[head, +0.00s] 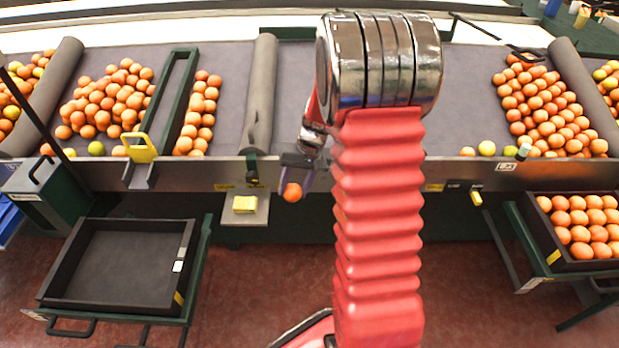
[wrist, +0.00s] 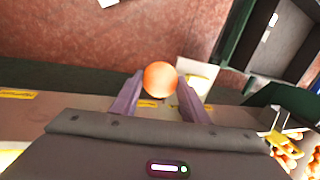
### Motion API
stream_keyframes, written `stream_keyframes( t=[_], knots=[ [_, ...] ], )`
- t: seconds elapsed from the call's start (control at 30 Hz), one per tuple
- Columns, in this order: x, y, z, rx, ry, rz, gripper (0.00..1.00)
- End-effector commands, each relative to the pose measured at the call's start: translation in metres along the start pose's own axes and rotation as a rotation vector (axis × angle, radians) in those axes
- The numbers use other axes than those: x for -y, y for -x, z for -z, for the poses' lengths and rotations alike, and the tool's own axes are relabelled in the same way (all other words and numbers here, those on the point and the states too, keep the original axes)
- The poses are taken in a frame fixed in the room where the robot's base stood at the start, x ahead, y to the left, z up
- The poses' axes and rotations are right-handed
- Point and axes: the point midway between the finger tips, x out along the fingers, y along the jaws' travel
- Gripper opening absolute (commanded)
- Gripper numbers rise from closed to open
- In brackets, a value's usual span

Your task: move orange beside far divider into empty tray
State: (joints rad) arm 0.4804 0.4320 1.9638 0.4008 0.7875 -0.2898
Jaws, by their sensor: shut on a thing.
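My gripper (head: 292,185) is shut on an orange (head: 292,193), held in the air in front of the conveyor's front edge. In the wrist view the orange (wrist: 160,80) sits between the two purple-grey fingers of the gripper (wrist: 160,92). The empty tray (head: 125,268) is dark and stands on a green stand at the lower left of the head view. The tray also shows at the upper right of the wrist view (wrist: 283,38). The orange is to the right of the tray and apart from it. A grey padded divider (head: 261,95) lies across the belt behind the gripper.
Piles of oranges (head: 108,98) lie on the belt at left and right (head: 540,105). A green frame (head: 172,100) and a yellow handle (head: 141,148) stand at the left. A full tray (head: 592,264) is at the right. A small shelf (head: 246,215) juts out below the belt edge.

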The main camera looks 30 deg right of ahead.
Motion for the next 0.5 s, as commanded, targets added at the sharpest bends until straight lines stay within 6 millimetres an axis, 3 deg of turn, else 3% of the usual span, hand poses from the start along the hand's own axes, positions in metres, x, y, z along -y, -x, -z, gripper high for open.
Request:
stream_keyframes(
  t=[0.27,0.5],
  knots=[
    [0.064,-0.057,-0.012,0.069,0.230,0.004,0.18],
    [0.112,-0.101,-0.035,0.113,0.384,0.004,0.18]
  ],
)
